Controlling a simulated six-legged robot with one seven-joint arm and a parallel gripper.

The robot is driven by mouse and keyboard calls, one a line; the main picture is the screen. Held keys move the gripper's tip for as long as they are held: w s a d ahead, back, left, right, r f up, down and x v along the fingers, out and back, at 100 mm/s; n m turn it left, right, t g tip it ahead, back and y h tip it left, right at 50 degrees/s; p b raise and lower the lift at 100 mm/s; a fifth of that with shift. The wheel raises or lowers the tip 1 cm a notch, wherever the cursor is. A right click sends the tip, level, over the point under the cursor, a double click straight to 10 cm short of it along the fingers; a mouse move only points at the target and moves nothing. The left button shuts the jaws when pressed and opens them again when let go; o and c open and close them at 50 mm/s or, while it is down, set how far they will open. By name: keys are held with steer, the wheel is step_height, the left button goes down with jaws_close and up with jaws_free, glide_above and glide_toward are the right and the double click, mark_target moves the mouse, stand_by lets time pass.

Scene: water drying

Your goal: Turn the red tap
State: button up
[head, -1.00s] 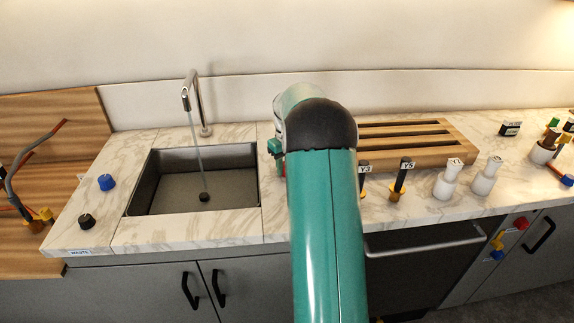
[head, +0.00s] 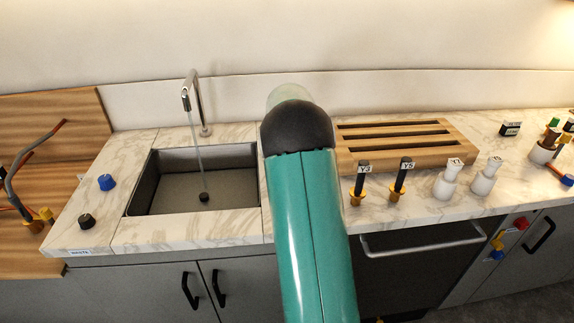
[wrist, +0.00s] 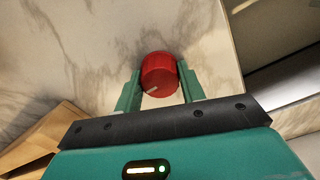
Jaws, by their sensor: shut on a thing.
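The red tap (wrist: 158,74) is a round red knob with a pale pointer mark. It stands on the marble counter (wrist: 60,35) in the wrist view. My gripper (wrist: 158,83) has its two green fingers on either side of the knob and is shut on it. In the head view my green arm hides the red tap and my gripper. The sink (head: 190,208) lies to the left of my arm, with a chrome spout (head: 190,92) and a thin stream of water running into it.
A blue knob (head: 107,182) and a black knob (head: 87,221) stand left of the sink. A slatted wooden rack (head: 400,155) lies right of my arm. In front of it stand black-and-yellow valves (head: 361,181) and white bottle-shaped pieces (head: 448,180).

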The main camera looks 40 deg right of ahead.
steer(key=shift+m, duration=0.4)
steer(key=o, duration=1)
steer(key=shift+c, duration=0.2)
steer(key=shift+r, duration=0.1)
step_height(320, 180, up, 14)
